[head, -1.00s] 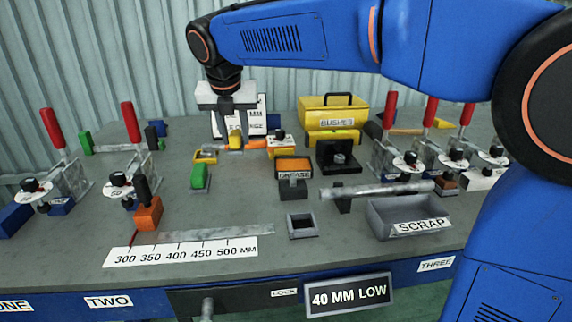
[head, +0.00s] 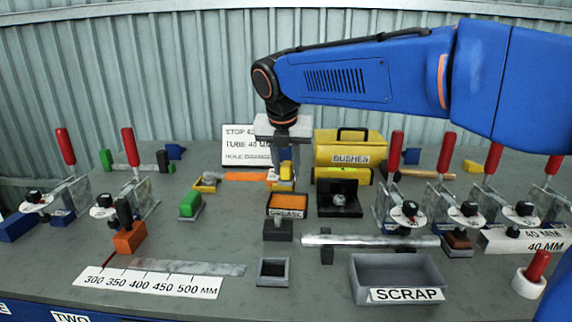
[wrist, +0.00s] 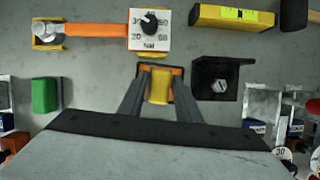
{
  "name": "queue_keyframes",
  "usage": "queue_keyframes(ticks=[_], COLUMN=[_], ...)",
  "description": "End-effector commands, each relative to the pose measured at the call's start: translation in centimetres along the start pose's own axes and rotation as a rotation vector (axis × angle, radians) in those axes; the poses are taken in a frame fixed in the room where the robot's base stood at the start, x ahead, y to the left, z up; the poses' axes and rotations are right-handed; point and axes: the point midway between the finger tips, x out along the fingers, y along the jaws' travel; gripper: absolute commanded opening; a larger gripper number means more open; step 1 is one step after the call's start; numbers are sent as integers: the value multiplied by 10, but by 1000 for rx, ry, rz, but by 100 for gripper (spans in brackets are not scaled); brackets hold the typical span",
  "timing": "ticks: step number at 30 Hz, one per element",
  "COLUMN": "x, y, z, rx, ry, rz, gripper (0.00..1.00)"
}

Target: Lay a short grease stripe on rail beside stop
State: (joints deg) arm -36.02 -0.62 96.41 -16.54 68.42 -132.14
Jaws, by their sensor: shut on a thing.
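My gripper (head: 283,165) is shut on a small yellow piece (wrist: 160,88), whose lower end is hard to make out. It is over the black tub labelled GREASE with an orange top (head: 287,203); the tub's rim shows behind the yellow piece in the wrist view (wrist: 176,71). I cannot tell whether they touch. A flat metal strip (head: 185,266), which looks like the rail, lies at the front left behind a white 300–500 MM scale (head: 148,284). An orange block with a black handle (head: 129,238), perhaps the stop, stands at the strip's left end.
A black block with a bolt (head: 338,197) stands close right of the grease tub, and a green block (head: 190,205) left. An orange-handled wrench (head: 247,176) lies behind. A metal tube (head: 370,240) and SCRAP tray (head: 400,276) are front right. Red-handled clamps line both sides.

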Motion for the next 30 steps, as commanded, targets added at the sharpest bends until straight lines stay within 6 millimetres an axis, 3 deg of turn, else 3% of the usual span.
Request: queue_keyframes(ticks=[21, 30], x=[49, 55], y=[0, 0], z=[-20, -23], rx=[-1, 0], ry=[0, 0], rz=[0, 0], gripper=[13, 13])
